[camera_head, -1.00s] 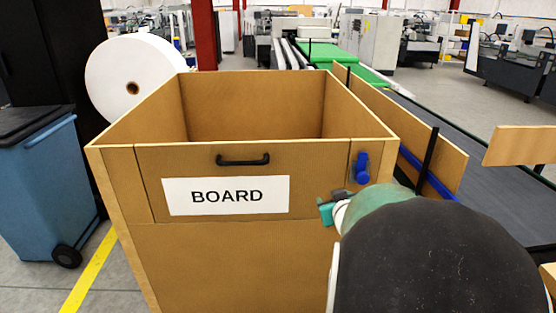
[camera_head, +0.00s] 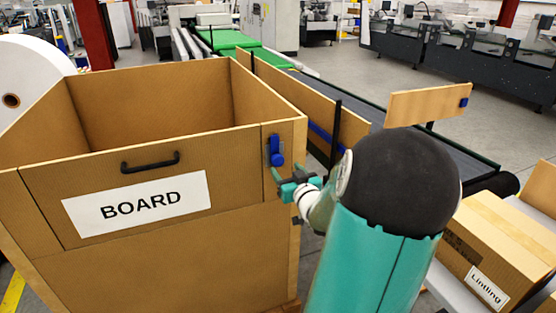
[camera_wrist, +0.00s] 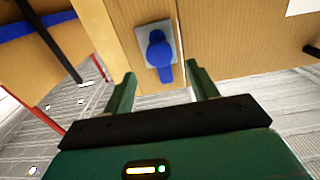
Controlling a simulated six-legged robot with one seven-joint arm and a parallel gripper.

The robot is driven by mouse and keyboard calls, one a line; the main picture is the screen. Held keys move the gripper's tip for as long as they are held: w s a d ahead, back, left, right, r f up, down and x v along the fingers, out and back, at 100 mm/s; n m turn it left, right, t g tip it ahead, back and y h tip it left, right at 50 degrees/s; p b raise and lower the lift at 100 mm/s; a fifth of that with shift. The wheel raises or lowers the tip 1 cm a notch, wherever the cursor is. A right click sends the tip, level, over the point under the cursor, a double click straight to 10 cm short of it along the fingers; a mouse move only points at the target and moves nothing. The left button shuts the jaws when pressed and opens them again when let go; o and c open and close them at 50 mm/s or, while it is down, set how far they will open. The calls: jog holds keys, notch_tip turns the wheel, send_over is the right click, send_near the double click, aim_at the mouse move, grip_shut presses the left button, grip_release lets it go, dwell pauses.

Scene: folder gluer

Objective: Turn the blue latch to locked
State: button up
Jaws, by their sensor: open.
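The blue latch (camera_head: 276,150) is on the front of the brown bin marked BOARD, at its upper right corner. Its handle hangs roughly downward from a round pivot on a grey plate. In the wrist view the latch (camera_wrist: 159,55) lies ahead of the fingers, near the middle between them. My gripper (camera_head: 277,181) is just below and in front of the latch in the head view. In the wrist view my gripper (camera_wrist: 157,88) has its two green fingers spread with nothing between them. The fingertips appear apart from the latch.
The bin's front panel (camera_head: 50,200) carries a black handle (camera_head: 150,162) and a BOARD label (camera_head: 137,206). A conveyor (camera_head: 370,120) with a wooden side board (camera_head: 290,95) runs behind right. A carton (camera_head: 500,235) stands at the right.

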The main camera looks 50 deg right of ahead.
aim_at(279, 161)
jog(key=x, duration=0.7)
jog(key=shift+w, duration=0.2)
grip_shut()
